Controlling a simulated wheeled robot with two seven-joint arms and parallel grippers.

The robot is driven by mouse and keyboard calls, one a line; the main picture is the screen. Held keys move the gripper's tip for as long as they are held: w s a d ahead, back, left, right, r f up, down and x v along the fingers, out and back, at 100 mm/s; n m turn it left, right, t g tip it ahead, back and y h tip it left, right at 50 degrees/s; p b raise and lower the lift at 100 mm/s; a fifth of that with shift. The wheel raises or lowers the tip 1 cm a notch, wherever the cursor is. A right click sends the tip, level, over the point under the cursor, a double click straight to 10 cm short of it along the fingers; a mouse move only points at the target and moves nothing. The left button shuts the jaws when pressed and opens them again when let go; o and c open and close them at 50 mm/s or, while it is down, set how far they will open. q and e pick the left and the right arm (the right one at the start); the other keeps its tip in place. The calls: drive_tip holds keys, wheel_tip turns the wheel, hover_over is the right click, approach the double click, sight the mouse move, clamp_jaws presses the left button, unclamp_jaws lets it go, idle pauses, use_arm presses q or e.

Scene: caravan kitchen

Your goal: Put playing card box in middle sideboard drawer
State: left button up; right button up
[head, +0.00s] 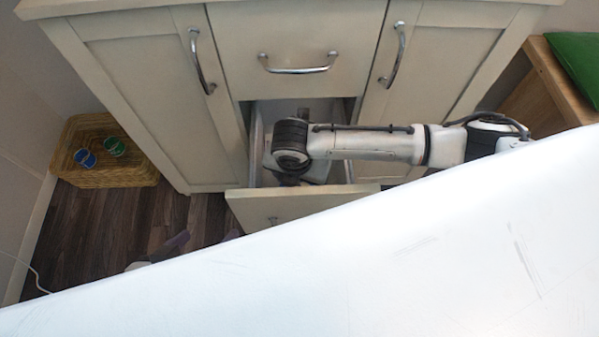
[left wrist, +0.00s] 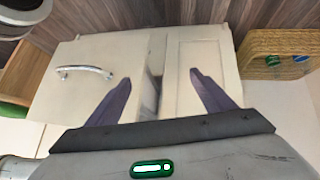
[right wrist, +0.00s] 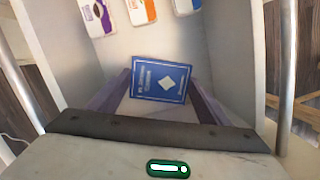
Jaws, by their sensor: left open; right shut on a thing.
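The blue playing card box (right wrist: 160,80) with a white diamond is held between the fingers of my right gripper (right wrist: 158,92), which is shut on it. My right arm reaches over the open sideboard drawer (head: 300,203), below a closed top drawer (head: 298,35). In the head view the wrist hides the box and the right fingertips. In the right wrist view the box is inside the drawer walls; I cannot tell if it touches the bottom. My left gripper (head: 208,238) is open and empty, low in front of the sideboard; its spread fingers show in the left wrist view (left wrist: 156,80).
Several colourful packets, including a purple one (right wrist: 97,17) and an orange one (right wrist: 140,10), show in the drawer. Closed doors (head: 150,90) flank the drawers. A wicker basket (head: 105,175) with two cups stands at left. A white surface (head: 400,260) covers the lower right foreground.

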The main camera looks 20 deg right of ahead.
drive_tip(key=shift+w+f, duration=0.15)
drive_tip(key=shift+f, duration=0.35)
drive_tip(key=w+b, duration=0.1)
drive_tip(key=w+d+b, duration=0.1)
drive_tip(key=w, duration=0.1)
drive_tip(key=shift+w+f, duration=0.1)
drive_tip(key=shift+w, duration=0.2)
drive_tip(key=shift+d+f+b, duration=0.1)
drive_tip(key=shift+f+b, duration=0.4)
drive_tip(key=shift+b, duration=0.05)
use_arm(q)
drive_tip(key=shift+w+d+r+h, duration=0.2)
drive_tip(key=shift+d+r+h, duration=0.1)
drive_tip(key=shift+d, duration=0.2)
drive_tip(key=shift+w+d+r+h, duration=0.15)
drive_tip(key=shift+d+r+h, duration=0.15)
drive_tip(key=shift+d, duration=0.15)
use_arm(e)
drive_tip(key=shift+r, duration=0.15)
drive_tip(key=shift+f, duration=0.2)
drive_tip(key=o, duration=1.2)
use_arm(q)
drive_tip(key=shift+f, duration=0.1)
